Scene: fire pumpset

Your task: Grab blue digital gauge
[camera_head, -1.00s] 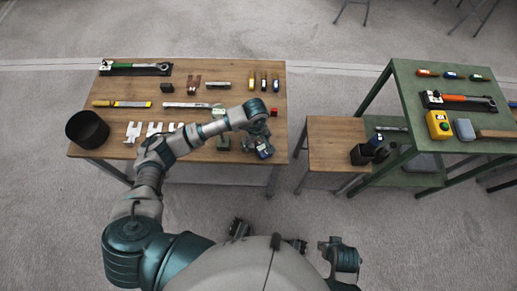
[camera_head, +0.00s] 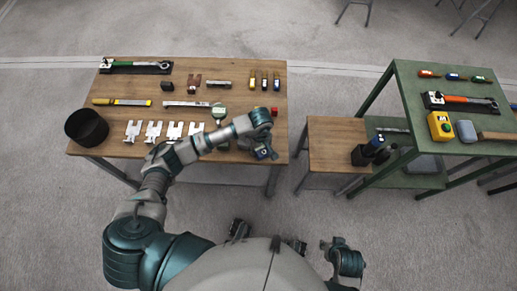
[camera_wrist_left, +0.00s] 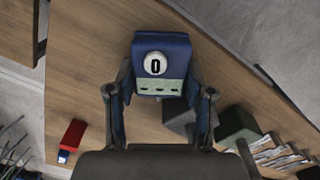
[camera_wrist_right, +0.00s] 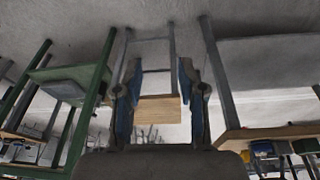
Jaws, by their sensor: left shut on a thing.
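The blue digital gauge (camera_wrist_left: 161,62) has a white round dial marked 0 and a pale panel below it. It sits between the two fingers of my left gripper (camera_wrist_left: 160,88), which is shut on its sides. In the head view my left gripper (camera_head: 262,143) is over the front right part of the wooden table, with the gauge (camera_head: 264,153) showing dark blue at its end. Whether the gauge touches the table is hard to tell. My right gripper (camera_wrist_right: 158,95) is open and empty, with its fingers apart, away from the tables.
The wooden table (camera_head: 230,74) holds a black bucket (camera_head: 86,127), a red block (camera_head: 275,112), a green round-headed item (camera_head: 218,113), several pale brackets and hand tools. A small wooden table (camera_head: 335,140) and a green table (camera_head: 418,95) stand to the right. Floor lies between them.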

